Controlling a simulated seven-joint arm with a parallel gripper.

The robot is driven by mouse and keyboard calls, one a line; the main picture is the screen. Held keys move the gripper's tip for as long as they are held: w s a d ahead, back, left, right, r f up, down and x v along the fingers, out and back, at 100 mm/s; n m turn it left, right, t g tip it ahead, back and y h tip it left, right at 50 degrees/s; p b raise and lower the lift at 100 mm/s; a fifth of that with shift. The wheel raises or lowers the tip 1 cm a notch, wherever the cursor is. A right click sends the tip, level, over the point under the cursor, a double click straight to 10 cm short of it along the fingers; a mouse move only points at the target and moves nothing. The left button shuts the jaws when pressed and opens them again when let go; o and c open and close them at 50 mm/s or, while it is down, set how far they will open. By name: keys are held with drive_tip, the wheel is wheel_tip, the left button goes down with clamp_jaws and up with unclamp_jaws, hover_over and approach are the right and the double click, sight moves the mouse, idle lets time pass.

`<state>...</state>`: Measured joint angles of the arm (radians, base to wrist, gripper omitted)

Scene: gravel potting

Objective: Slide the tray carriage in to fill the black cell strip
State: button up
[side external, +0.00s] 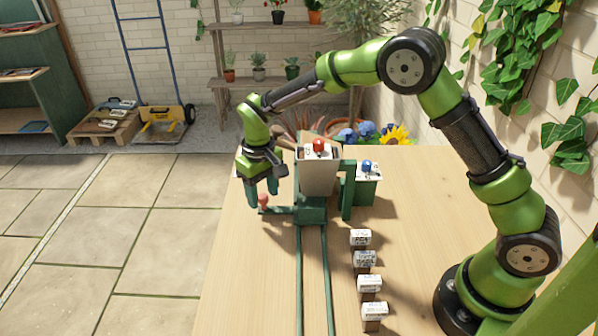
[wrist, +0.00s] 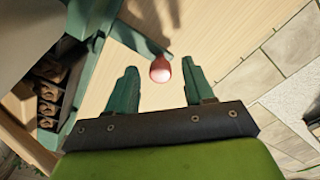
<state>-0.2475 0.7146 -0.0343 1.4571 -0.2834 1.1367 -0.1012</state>
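The tray carriage is a green frame (side external: 311,212) on two green rails, with a side bar ending in a pinkish-red round knob (side external: 263,200). My gripper (side external: 262,190) is open above the knob. In the wrist view the knob (wrist: 160,69) shows in the gap between the two green fingers; I see no finger closed on it. A pale hopper (side external: 318,176) with a red knob on it stands over the rails. Dark cells (wrist: 48,92) with brown lumps in some show at the left of the wrist view; I cannot tell if they are the black strip.
A green stand (side external: 365,190) with a white label and blue knob is right of the hopper. Several small labelled blocks (side external: 366,259) line the table right of the rails (side external: 313,275). The wooden table (side external: 245,265) is bare left of the rails. Plants stand behind.

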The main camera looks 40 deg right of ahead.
wheel_tip(320, 180, up, 17)
idle(0.6)
drive_tip(key=s+d+r+m+t+y, duration=0.1)
drive_tip(key=s+d+r+t, duration=0.15)
drive_tip(key=s, duration=0.35)
drive_tip(key=s+d+r+t, duration=0.1)
drive_tip(key=s+d+r, duration=0.2)
drive_tip(key=s+r, duration=0.15)
drive_tip(key=s+d+f+m+t, duration=0.1)
drive_tip(key=s+f+t, duration=0.1)
drive_tip(key=s, duration=0.5)
drive_tip(key=s+d+f+m+t+y, duration=0.1)
drive_tip(key=s+f+m, duration=0.1)
drive_tip(key=s, duration=0.5)
drive_tip(key=shift+f+t, duration=0.3)
drive_tip(key=shift+t, duration=0.05)
